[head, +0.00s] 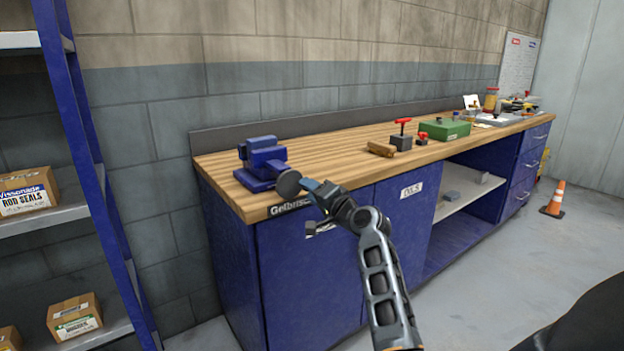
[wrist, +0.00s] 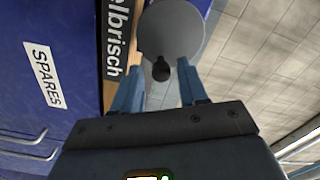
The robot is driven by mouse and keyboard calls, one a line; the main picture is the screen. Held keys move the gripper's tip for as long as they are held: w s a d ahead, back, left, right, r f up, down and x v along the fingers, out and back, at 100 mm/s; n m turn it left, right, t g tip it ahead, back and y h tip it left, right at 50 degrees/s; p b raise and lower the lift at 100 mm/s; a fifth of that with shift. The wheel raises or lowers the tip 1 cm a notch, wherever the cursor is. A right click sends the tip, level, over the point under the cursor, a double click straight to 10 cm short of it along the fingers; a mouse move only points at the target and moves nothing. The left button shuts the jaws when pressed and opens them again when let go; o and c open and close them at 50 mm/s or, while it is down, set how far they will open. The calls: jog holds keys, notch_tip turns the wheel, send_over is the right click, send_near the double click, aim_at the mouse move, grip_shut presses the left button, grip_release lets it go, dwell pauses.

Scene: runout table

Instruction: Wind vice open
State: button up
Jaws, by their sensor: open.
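The blue vice (head: 262,163) is mounted on the left end of the wooden bench top. Its round grey handwheel (head: 289,183) faces the front edge, and it fills the top middle of the wrist view (wrist: 172,28). A small dark knob (wrist: 161,70) stands out from the wheel's lower rim in the wrist view. My gripper (head: 309,187) is open at the wheel, with its blue fingers (wrist: 160,74) on either side of the knob. I see gaps between knob and fingers. The vice's jaw gap is hard to make out.
The bench top (head: 340,165) is clear just right of the vice. Farther right are a wooden block (head: 382,149), a red-handled grey block (head: 401,142) and a green box (head: 444,129). A blue shelf rack (head: 75,130) stands left. An orange cone (head: 554,200) is on the floor.

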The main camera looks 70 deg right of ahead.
jog(key=m+p, duration=0.4)
jog(key=m, duration=0.1)
jog(key=shift+m, duration=0.4)
grip_shut()
jog(key=shift+r+n+b, duration=0.25)
jog(key=shift+n+b, duration=0.4)
jog(key=shift+n, duration=0.25)
jog(key=shift+r+n+b, duration=0.2)
jog(key=shift+n+b, duration=0.45)
jog(key=shift+n, duration=0.25)
